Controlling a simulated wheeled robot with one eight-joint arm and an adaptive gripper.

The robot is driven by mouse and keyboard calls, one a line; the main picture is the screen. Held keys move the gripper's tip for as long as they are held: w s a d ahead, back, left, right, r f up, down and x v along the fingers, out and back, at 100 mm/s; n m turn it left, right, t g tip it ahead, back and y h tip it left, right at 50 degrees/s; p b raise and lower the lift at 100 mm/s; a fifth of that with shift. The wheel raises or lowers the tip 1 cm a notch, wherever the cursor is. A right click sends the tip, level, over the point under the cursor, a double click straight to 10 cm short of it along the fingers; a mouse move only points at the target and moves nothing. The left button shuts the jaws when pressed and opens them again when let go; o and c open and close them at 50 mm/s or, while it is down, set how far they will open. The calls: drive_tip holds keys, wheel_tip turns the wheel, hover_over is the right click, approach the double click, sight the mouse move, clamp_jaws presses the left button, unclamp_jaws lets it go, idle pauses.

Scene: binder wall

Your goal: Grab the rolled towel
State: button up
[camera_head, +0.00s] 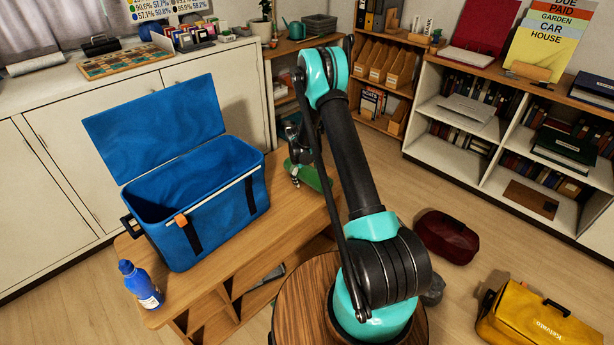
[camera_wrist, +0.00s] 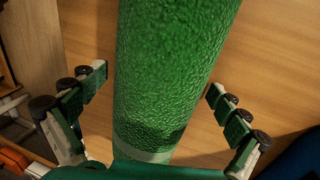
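The rolled towel (camera_wrist: 165,75) is a green, textured roll. In the wrist view it runs up the middle of the picture, between the two fingers of my gripper (camera_wrist: 160,105). The fingers are spread wide, with a gap to the roll on both sides. In the head view the green roll (camera_head: 316,178) lies on the wooden bench, partly hidden by my arm. My gripper (camera_head: 296,165) is at its left end there, also partly hidden.
A blue cooler box (camera_head: 195,215) with its lid raised stands on the bench (camera_head: 225,282), left of the towel. A blue bottle (camera_head: 140,285) stands at the bench's front left corner. A dark red bag (camera_head: 447,237) and a yellow bag (camera_head: 540,322) lie on the floor at right.

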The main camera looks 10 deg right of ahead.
drive_tip(key=c, duration=1.3)
drive_tip(key=shift+o, duration=0.2)
drive_tip(key=shift+r, duration=0.1)
